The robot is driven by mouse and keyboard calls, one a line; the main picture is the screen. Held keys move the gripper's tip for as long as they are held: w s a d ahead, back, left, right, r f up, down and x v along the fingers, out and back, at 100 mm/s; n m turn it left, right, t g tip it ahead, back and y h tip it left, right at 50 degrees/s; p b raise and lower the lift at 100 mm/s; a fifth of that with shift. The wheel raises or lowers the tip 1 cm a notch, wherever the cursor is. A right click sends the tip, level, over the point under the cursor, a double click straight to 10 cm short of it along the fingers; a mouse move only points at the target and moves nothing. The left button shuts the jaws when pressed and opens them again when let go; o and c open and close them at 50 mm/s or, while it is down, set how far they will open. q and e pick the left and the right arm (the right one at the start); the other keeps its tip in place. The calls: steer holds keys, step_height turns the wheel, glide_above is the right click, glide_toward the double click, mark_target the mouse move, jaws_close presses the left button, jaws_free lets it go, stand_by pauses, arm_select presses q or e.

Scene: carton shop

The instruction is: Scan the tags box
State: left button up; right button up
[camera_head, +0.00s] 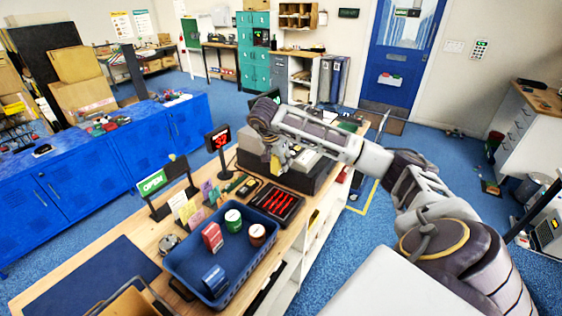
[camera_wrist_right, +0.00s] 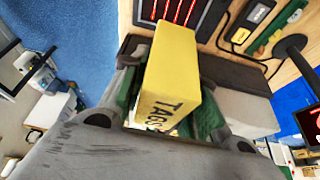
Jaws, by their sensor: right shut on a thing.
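The yellow tags box (camera_wrist_right: 172,65), with "TAGS" in dark letters on its end, is in the right wrist view. My right gripper (camera_wrist_right: 166,97) is shut on it, with one green-lined finger on each side. In the head view my right gripper (camera_head: 277,150) is over the counter, near the dark till (camera_head: 300,178); a bit of yellow shows at it, and the arm hides much of the box. A stand display with red digits (camera_head: 217,139) is left of the gripper; part of it also shows in the wrist view (camera_wrist_right: 312,122). My left gripper is not in view.
The wooden counter (camera_head: 130,240) holds a blue basket (camera_head: 182,267) with cans and boxes, a black tray with red items (camera_head: 275,201), small cards and an OPEN sign (camera_head: 152,183). A dark blue mat (camera_head: 95,275) lies at front left. Blue cabinets (camera_head: 90,190) stand beyond.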

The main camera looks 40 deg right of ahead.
mark_target(281, 169)
steer(key=shift+w, duration=0.25)
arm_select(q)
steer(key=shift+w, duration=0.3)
arm_select(e)
steer(key=shift+r, duration=0.1)
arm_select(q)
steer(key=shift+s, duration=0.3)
arm_select(e)
steer(key=shift+s, duration=0.1)
steer(key=shift+f, duration=0.95)
steer(key=shift+f+b, duration=1.9)
steer(key=shift+f, duration=2.5)
steer(key=shift+r+p, duration=1.9)
steer(key=shift+r, duration=1.2)
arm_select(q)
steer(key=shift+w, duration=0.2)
arm_select(e)
steer(key=shift+r, duration=2.35)
